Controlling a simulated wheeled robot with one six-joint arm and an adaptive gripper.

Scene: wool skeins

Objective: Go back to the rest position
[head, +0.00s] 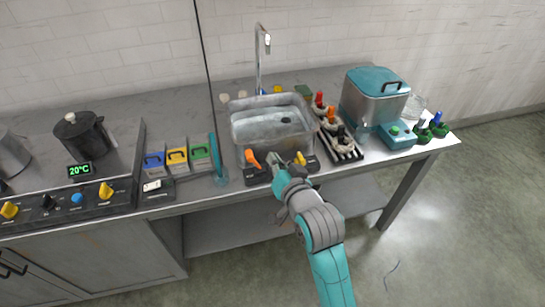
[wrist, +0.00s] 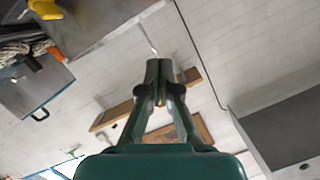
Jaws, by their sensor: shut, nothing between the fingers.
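My gripper (head: 274,160) is in front of the sink (head: 311,120), between an orange lever (head: 252,158) and a yellow lever (head: 300,158) on dark blocks at the counter's front edge. In the wrist view my gripper (wrist: 165,68) has its two fingers together with nothing between them. Whether it touches the sink front or a block cannot be told.
A rack of skeins (head: 342,146) is right of the sink. Coloured boxes (head: 177,160) and a black kettle (head: 82,135) are at left. The floor at right (head: 450,220) is mostly clear.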

